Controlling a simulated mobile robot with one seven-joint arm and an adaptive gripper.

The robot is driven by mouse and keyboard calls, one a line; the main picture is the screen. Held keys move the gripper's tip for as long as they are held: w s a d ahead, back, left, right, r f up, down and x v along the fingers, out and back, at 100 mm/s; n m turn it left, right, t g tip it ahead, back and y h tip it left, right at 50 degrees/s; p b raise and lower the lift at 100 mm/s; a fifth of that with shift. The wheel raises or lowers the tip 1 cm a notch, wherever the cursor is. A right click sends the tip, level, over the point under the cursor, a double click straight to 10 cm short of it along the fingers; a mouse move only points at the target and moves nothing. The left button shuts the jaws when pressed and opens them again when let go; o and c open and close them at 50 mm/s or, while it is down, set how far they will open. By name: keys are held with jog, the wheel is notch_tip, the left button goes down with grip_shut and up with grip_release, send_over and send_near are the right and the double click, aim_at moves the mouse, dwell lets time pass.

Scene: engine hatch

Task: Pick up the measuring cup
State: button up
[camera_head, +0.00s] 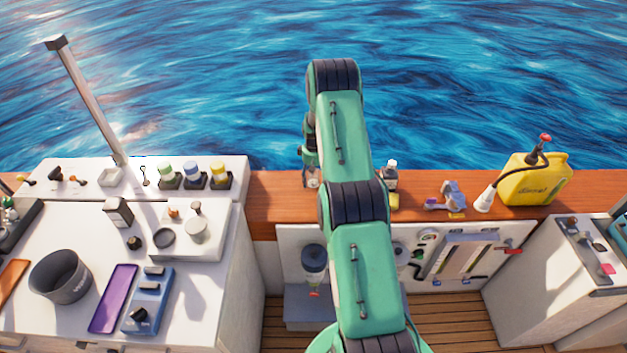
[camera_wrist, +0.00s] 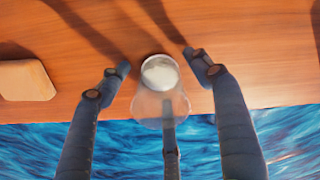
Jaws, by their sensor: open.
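A clear, see-through cup, which looks like the measuring cup (camera_wrist: 160,103), stands on the wooden ledge near its edge in the wrist view. A pale round area shows at its far end. My gripper (camera_wrist: 157,64) is open, with one dark finger on each side of the cup and a gap visible on both sides. A dark slender part, seemingly of my gripper, overlaps the cup's near end. In the head view a small clear thing, likely the same cup (camera_head: 313,178), shows at my gripper (camera_head: 309,164), partly hidden by my arm.
The wooden ledge (camera_head: 275,205) borders open water. Right of my arm it holds a small bottle (camera_head: 391,172), a grey-purple object (camera_head: 447,197) and a yellow diesel can (camera_head: 537,180). A tan block (camera_wrist: 25,80) lies left in the wrist view. A white counter (camera_head: 205,285) with several items stands left.

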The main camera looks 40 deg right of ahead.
dwell(0.4)
jog(key=c, duration=1.3)
jog(key=shift+r, duration=0.15)
jog(key=shift+r+p, duration=0.3)
jog(key=shift+r, duration=4.55)
